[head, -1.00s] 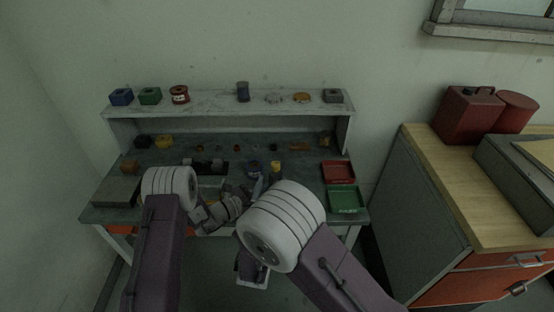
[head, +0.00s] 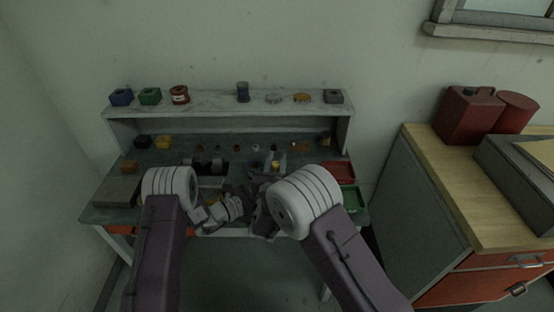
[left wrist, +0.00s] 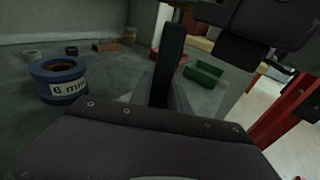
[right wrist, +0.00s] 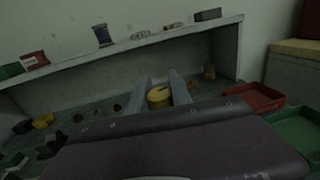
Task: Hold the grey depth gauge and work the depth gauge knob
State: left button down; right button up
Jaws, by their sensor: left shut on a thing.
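My left gripper (head: 243,197) reaches over the front of the bench. In the left wrist view its fingers (left wrist: 163,98) are shut on a dark grey upright bar, which I take as the grey depth gauge (left wrist: 171,58). In the head view the gauge is too dark and crowded to pick out. My right gripper (head: 270,186) is close to the right of the left one. In the right wrist view its fingers (right wrist: 162,90) stand apart, with a yellow round thing (right wrist: 159,97) showing between them. I cannot tell whether that is the knob, or whether they touch it.
A blue spool marked 6 mm (left wrist: 60,80) stands on the bench near my left gripper. A red tray (right wrist: 254,97) and a green tray (right wrist: 296,130) lie at the right. A raised shelf (head: 215,101) with several small items runs along the back.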

grip_shut()
jog(key=shift+y, duration=0.4)
jog(key=shift+a+n+y, duration=0.2)
jog(key=shift+n+y, duration=0.55)
jog(key=shift+y, duration=0.25)
jog(key=shift+a+n+y, duration=0.2)
jog(key=shift+n+y, duration=0.55)
jog(key=shift+y, duration=0.25)
jog(key=o, duration=0.9)
grip_release()
jog(key=s, duration=0.4)
jog(key=s+d, duration=0.1)
jog(key=s, duration=0.7)
jog(key=shift+d, duration=0.25)
